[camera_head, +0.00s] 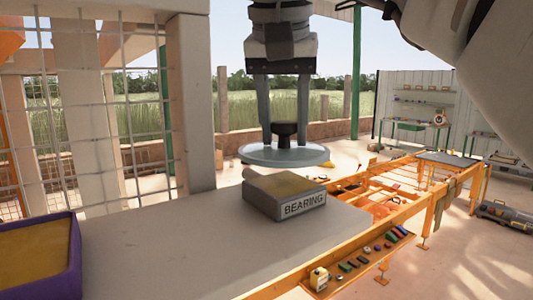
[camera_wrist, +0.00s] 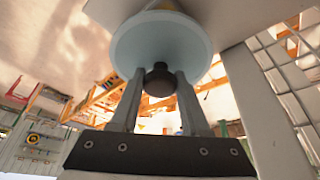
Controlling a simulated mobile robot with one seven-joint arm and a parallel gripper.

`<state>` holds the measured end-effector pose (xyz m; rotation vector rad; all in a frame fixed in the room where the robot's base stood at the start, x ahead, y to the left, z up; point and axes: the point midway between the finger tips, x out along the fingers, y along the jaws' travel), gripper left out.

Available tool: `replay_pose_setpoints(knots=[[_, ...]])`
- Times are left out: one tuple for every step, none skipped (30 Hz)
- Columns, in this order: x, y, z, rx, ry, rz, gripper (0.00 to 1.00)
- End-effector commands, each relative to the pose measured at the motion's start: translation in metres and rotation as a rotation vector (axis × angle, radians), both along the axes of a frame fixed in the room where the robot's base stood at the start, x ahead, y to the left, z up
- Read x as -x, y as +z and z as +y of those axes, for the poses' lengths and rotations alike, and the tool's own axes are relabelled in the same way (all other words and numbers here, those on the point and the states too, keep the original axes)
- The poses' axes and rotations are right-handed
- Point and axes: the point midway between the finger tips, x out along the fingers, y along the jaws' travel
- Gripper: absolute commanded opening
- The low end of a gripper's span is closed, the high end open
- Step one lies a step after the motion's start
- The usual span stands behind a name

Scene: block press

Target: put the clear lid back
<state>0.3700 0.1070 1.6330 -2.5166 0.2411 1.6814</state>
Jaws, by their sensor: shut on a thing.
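The clear lid (camera_head: 262,155) is a round, pale see-through disc with a dark knob (camera_head: 285,130) on top. My gripper (camera_head: 285,125) is shut on the knob and holds the lid level in the air. In the head view the lid appears just above and behind a grey box labelled BEARING (camera_head: 284,197), with a yellowish top. In the wrist view the lid (camera_wrist: 150,45) lies beyond the fingers, and the knob (camera_wrist: 159,80) sits between the fingertips. The wrist view does not clearly show what is under the lid.
The pale worktop (camera_head: 180,245) is clear left of the labelled box. A purple bin (camera_head: 75,255) with a yellowish inside stands at the left edge. An orange frame (camera_head: 400,195) with small coloured parts (camera_head: 370,255) runs along the right. A pillar and wire mesh (camera_head: 85,120) stand at the left.

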Motion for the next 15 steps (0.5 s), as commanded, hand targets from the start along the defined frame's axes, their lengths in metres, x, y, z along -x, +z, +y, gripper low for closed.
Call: replay_pose_setpoints(knots=[[0.000,-0.004,0.000,0.000,0.000,0.000,0.00],[0.000,-0.007,0.000,0.000,0.000,-0.001,0.00],[0.000,-0.012,0.000,0.001,0.000,0.000,0.00],[0.000,-0.016,0.000,0.001,0.000,0.001,0.00],[0.001,-0.020,0.000,0.000,0.000,0.000,0.00],[0.001,-0.025,0.000,0.000,0.000,0.000,0.00],[0.001,-0.028,0.000,0.000,0.000,0.001,0.00],[0.000,-0.032,0.000,0.000,0.001,0.000,0.00],[0.000,-0.035,0.000,0.000,0.000,0.000,0.00],[0.000,-0.037,0.000,0.000,0.000,0.000,0.00],[0.000,-0.038,0.000,0.000,0.000,0.000,0.00],[0.000,-0.039,0.000,-0.001,0.000,-0.001,0.00],[0.000,-0.039,0.000,-0.001,-0.001,-0.002,0.00],[0.000,-0.039,0.000,-0.001,-0.001,-0.002,0.00],[0.000,-0.039,0.000,-0.001,-0.001,-0.002,0.00]])
